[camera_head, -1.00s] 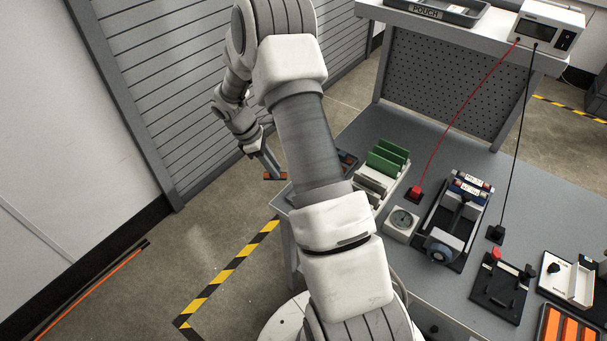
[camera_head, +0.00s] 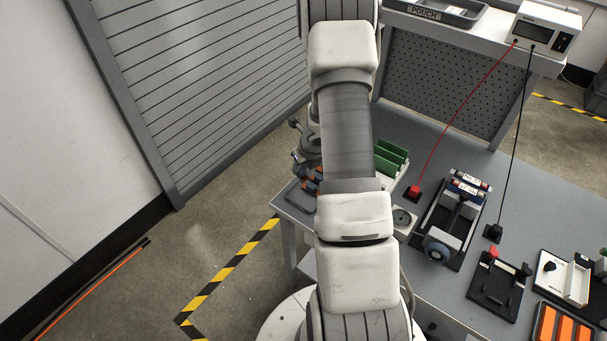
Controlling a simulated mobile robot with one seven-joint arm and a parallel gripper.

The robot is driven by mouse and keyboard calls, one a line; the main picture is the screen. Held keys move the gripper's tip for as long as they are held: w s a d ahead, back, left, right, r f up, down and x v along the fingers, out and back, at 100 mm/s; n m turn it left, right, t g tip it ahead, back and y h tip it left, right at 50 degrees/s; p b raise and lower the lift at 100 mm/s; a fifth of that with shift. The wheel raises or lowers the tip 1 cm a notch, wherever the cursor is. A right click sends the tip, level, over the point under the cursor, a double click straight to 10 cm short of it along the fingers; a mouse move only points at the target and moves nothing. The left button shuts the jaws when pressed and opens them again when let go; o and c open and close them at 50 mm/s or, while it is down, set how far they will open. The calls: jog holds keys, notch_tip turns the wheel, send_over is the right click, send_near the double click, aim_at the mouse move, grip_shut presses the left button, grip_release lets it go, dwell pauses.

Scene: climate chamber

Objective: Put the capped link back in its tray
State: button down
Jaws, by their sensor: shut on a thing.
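My gripper (camera_head: 305,164) is at the left end of the grey workbench, partly hidden behind my own arm. Its fingertips are hard to make out. It is shut on a small dark and orange piece, taken to be the capped link, which I cannot separate clearly from the orange pieces beside it. A dark tray with orange pieces (camera_head: 309,186) lies at the bench's left corner, right by the gripper and partly covered by my arm. I cannot tell whether the held piece touches it.
A black clamp fixture (camera_head: 450,222) and red and black cable plugs stand further right. A tray of orange bars (camera_head: 563,326) is at lower right.

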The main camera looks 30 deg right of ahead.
aim_at(303, 182)
jog(key=s+n, duration=0.1)
jog(key=n+y, duration=0.1)
jog(key=s+a+n, duration=0.1)
jog(key=n, duration=0.1)
jog(key=shift+s+f, duration=0.25)
jog(key=shift+s, duration=0.1)
jog(key=shift+y, duration=0.3)
notch_tip(303, 182, down, 6)
jog(key=b, duration=0.4)
jog(key=shift+s+b, duration=0.15)
jog(key=shift+b, duration=0.2)
jog(key=shift+a+f+b, duration=0.1)
jog(key=shift+f+b, duration=0.4)
jog(key=shift+b, duration=0.05)
jog(key=shift+f+b, duration=0.45)
jog(key=shift+b, duration=0.6)
dwell(0.6)
jog(key=shift+c, duration=1.8)
grip_release()
jog(key=shift+r, duration=0.1)
jog(key=shift+r+p, duration=3.1)
jog(key=shift+r, duration=0.6)
